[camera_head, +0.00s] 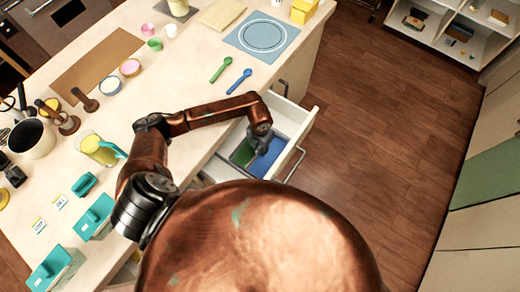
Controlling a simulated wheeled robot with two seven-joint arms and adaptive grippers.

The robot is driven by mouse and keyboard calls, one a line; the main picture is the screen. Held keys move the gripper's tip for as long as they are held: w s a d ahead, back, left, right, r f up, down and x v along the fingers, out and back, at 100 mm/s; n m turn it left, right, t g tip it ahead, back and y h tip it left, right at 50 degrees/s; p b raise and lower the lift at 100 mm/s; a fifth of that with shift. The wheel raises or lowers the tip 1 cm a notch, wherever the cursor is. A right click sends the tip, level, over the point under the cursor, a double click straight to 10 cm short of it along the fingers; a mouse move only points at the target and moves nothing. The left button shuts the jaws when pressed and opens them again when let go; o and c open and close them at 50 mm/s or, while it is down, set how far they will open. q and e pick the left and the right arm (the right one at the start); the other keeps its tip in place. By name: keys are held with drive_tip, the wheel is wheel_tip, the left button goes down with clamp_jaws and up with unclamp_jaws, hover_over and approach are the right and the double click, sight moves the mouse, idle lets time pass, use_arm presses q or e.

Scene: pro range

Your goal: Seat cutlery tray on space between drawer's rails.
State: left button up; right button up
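The cutlery tray (268,161) shows a green compartment on the left and a blue one on the right. It lies in the outline of the open white drawer (302,126); I cannot tell whether it rests on the drawer floor or is held above it. My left gripper (262,146) points down at the tray's middle, over the strip between the two colours. Its fingertips are too small and dark to show whether they grip it. My copper body hides the near side. The rails cannot be made out. My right gripper is not in view.
A green spoon (220,70) and a blue spoon (239,81) lie on the counter (190,75) above the drawer. A blue mat with a plate (263,36) is farther back. Pots, a jug (98,150) and teal boxes fill the left side. The wooden floor at right is clear.

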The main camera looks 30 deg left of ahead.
use_arm(q)
drive_tip(key=shift+o, duration=0.9)
wheel_tip(320, 180, up, 10)
drive_tip(key=shift+r, duration=1)
drive_tip(key=shift+r, duration=0.1)
